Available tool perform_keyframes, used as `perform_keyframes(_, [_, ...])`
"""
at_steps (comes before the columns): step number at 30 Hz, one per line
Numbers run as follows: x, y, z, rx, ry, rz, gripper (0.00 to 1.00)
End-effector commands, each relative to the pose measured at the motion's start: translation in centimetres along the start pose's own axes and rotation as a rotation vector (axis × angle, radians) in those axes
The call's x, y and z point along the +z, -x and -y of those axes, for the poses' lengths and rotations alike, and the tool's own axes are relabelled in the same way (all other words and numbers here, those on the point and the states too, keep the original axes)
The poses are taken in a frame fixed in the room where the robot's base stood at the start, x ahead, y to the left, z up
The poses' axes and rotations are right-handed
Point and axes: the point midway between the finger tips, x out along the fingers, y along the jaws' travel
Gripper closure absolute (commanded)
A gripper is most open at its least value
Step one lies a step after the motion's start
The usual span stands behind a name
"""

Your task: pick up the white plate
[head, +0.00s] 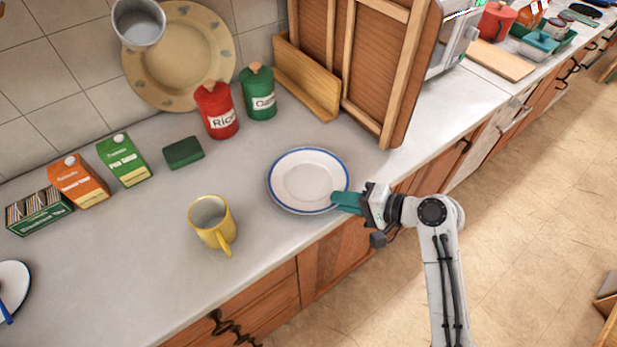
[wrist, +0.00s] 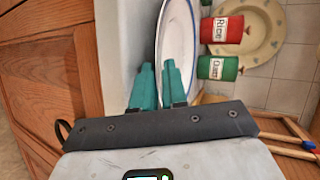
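The white plate (head: 305,181) with a blue rim sits face up at the front part of the counter in the head view. In the wrist view the plate (wrist: 179,35) shows edge-on at the top middle. My gripper (head: 336,201) reaches in from the right at the plate's near right rim. In the wrist view its two teal fingers (wrist: 158,66) are close together with the plate's rim between their tips, so it looks shut on the rim. The exact contact is partly hidden by the fingers. I cannot tell whether the plate touches the counter.
A yellow mug (head: 212,224) stands left of the plate. A green sponge (head: 183,152), a red canister (head: 216,109) and a green canister (head: 258,91) are behind. A wooden rack (head: 375,60) stands at the back right. The counter's front edge runs close below the plate.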

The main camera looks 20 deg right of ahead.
Motion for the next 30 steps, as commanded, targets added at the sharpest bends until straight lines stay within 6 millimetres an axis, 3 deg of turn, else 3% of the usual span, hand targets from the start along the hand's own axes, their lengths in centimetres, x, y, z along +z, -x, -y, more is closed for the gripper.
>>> perform_keyframes(7, [-0.03,-0.21,-0.01,0.0,0.001,-0.001,0.87])
perform_keyframes(12, [-0.03,-0.2,-0.02,0.0,0.001,-0.001,1.0])
perform_keyframes(30, [-0.03,-0.16,0.01,0.0,0.002,-0.001,1.0])
